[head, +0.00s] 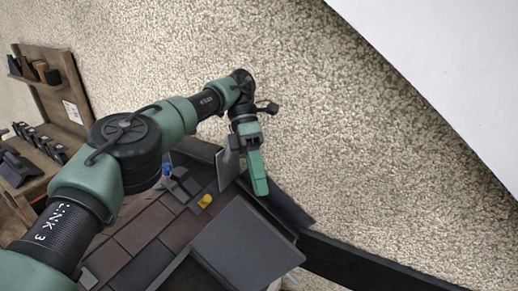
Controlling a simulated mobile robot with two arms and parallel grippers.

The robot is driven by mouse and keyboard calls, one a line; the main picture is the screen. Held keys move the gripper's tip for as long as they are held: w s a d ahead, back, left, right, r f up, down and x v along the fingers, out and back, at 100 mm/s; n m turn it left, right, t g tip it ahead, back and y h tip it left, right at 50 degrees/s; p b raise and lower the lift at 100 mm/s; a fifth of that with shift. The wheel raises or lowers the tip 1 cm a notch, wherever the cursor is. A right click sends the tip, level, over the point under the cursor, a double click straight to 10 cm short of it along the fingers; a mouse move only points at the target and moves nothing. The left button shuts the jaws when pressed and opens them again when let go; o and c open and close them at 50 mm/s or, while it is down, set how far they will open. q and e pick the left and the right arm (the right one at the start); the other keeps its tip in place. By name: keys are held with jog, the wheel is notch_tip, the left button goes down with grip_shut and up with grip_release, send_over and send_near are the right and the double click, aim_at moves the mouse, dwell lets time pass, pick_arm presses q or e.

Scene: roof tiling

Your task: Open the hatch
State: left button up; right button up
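The hatch appears to be the dark grey square panel (243,246) at the lower middle of the head view, set in the tiled roof. It looks tilted relative to the tiles around it, but how far it stands open is unclear. My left gripper (258,178) points down just above and beyond the panel's far edge, apparently apart from it. Its green finger shows from the side, so the gap between the fingers is hidden. A flat grey plate (227,166) shows just left of the finger; whether the gripper touches it is unclear. My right gripper is not seen.
Brown and dark roof tiles (143,228) lie left of the panel, with a small yellow item (205,201) and a blue item (166,169) among them. A black beam (360,262) runs right. A wooden rack (52,95) stands left. Pebbled ground is clear beyond.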

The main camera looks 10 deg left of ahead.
pick_arm(q)
notch_tip(320, 180, up, 6)
jog(key=p, duration=0.3)
dwell(0.4)
